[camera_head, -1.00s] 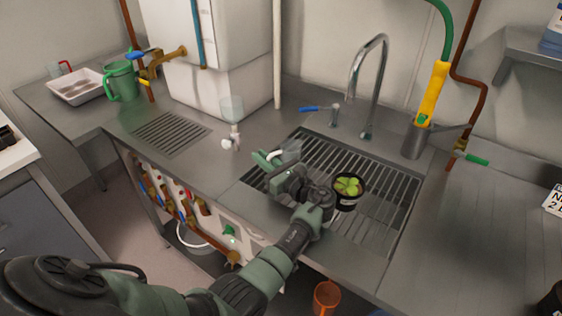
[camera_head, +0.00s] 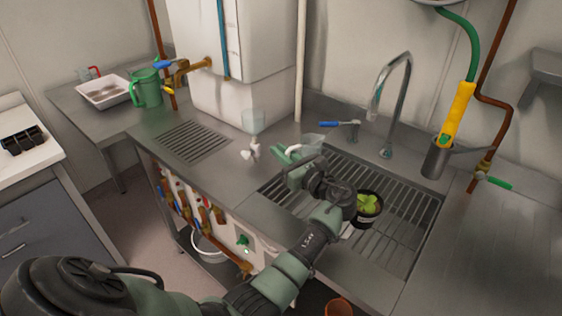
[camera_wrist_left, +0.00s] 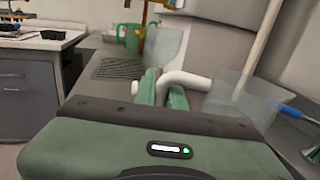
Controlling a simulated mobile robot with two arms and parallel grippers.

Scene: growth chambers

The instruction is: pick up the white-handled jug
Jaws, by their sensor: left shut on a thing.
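The white-handled jug (camera_wrist_left: 250,98) is a clear, see-through vessel at the right of the left wrist view. Its white handle (camera_wrist_left: 185,78) runs between the green fingers of my left gripper (camera_wrist_left: 163,92), which is shut on it. In the head view the jug (camera_head: 313,142) shows faintly beside my left gripper (camera_head: 288,155), over the back-left part of the sink grate. My gripper and wrist hide part of it there. I cannot tell whether its base touches the grate. My right gripper is not in view.
A potted plant (camera_head: 367,207) stands on the slatted grate (camera_head: 405,207), close to my wrist. A clear cup-like vessel with a white lower part (camera_head: 253,123) stands left of the sink. The tap (camera_head: 393,95) rises behind. A green jug (camera_head: 146,87) and white tray (camera_head: 104,93) are far left.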

